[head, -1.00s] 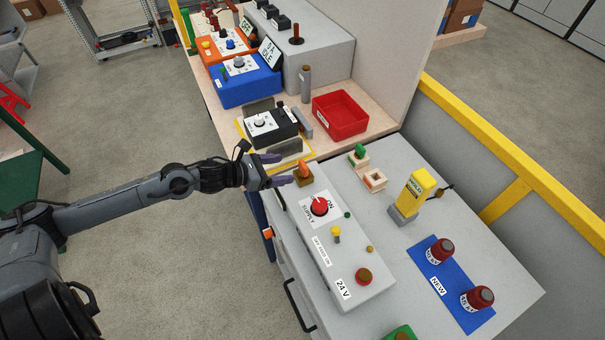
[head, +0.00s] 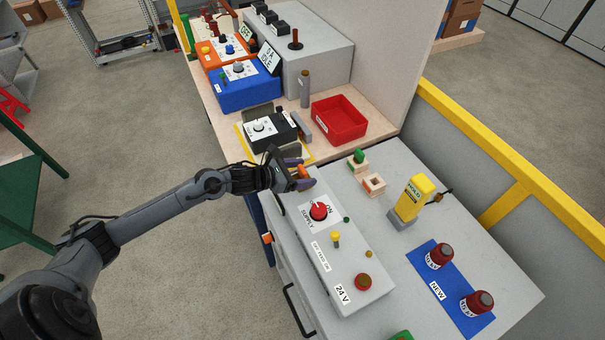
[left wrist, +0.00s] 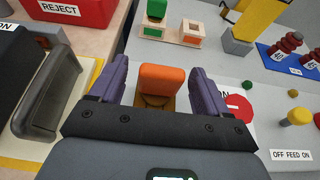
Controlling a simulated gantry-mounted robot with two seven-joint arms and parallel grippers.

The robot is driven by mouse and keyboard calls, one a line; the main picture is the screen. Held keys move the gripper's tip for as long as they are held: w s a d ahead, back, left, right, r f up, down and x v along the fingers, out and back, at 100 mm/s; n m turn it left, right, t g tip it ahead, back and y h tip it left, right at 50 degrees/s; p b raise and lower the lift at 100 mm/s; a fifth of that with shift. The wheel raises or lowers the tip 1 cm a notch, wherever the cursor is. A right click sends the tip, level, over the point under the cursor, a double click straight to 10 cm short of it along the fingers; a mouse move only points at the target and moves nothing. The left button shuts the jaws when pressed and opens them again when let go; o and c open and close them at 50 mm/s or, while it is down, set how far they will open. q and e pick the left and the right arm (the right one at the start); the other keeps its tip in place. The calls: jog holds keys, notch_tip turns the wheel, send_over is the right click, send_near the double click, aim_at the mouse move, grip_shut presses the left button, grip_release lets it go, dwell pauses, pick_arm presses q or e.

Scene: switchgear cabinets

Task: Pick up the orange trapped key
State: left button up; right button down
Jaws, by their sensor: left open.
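The orange trapped key (head: 303,171) stands in its brass-coloured lock at the far end of the grey supply box (head: 335,249). In the left wrist view the key (left wrist: 162,79) shows its broad orange head between the two purple fingers. My left gripper (head: 297,172) is open around the key, with a finger on each side; the left wrist view (left wrist: 160,82) shows small gaps beside the key. The lower part of the key and its lock are partly hidden by the gripper. My right gripper is not in view.
A red selector knob (head: 319,211) sits close to the key on the same box. Wooden key blocks (head: 373,184), one with a green key (head: 359,156), and a yellow HOLD device (head: 412,197) stand to the right. A red bin (head: 340,118) stands behind.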

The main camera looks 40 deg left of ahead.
pick_arm(q)
jog(key=shift+x, duration=1.15)
jog(key=c, duration=1.1)
